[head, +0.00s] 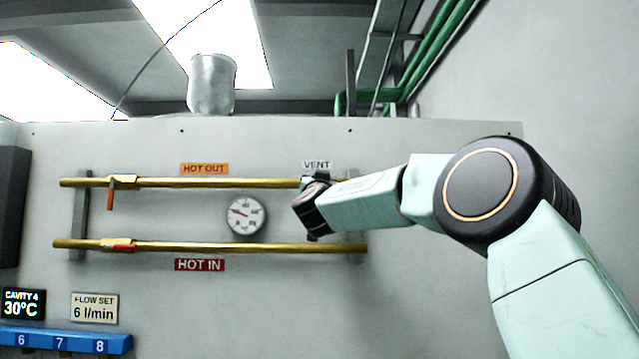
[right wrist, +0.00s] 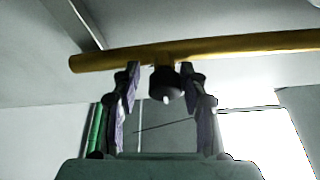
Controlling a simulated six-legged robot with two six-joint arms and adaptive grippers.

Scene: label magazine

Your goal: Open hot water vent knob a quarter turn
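The vent knob (right wrist: 165,84) is a small black knob with a white mark, on the brass pipe (right wrist: 250,45) near its end in the right wrist view. My right gripper (right wrist: 160,70) is open, one finger on each side of the knob. A gap shows between the knob and each finger. In the head view my right arm reaches in from the right to the upper pipe (head: 220,183), just under the VENT label (head: 317,165). There my wrist hides the knob and most of the gripper. My left gripper is not in view.
A lower brass pipe (head: 200,247) with a red handle runs below. A round gauge (head: 246,215) sits between the pipes, left of my wrist. An orange handle (head: 110,198) hangs from the upper pipe. The panel (head: 420,310) below my forearm is bare.

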